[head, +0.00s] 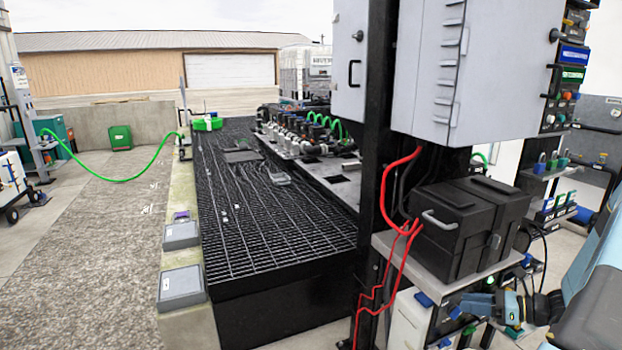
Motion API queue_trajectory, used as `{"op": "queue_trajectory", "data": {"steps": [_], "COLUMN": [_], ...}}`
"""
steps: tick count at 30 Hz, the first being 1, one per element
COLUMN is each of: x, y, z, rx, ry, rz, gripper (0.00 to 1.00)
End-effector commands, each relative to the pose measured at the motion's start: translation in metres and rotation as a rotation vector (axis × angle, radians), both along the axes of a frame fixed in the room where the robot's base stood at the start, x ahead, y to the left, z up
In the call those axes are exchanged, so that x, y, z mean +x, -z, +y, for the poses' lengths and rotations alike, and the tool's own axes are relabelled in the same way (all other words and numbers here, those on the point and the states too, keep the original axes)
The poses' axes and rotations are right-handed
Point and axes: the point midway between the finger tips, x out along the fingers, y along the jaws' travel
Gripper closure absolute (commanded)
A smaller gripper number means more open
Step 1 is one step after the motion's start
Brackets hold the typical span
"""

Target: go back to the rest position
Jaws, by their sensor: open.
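My blue-grey arm (592,300) comes in at the lower right edge of the head view. What looks like its end, my gripper (474,304), is small and low, pointing left below the shelf (490,262) that bears a black case. Nothing shows held in it. Its fingers are hard to make out against the clutter behind.
A grey cabinet (480,70) on a black post (372,200) stands close, with red cables (388,270) hanging beside the post. The black case (470,230) sits on the shelf. A dark grating (265,225) lies left of the post. Open concrete ground (90,240) is farther left.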

Motion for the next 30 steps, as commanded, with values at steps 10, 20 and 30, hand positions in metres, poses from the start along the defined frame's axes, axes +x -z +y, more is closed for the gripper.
{"op": "queue_trajectory", "data": {"steps": [10, 20, 30], "x": [-0.007, -0.029, -0.061], "y": [-0.072, -0.129, -0.183], "z": [0.061, 0.11, 0.149], "rx": [-0.309, -0.588, -0.875], "ry": [-0.35, -0.664, -0.965], "rz": [-0.132, -0.28, -0.459], "gripper": [0.58, 0.58, 0.58]}}
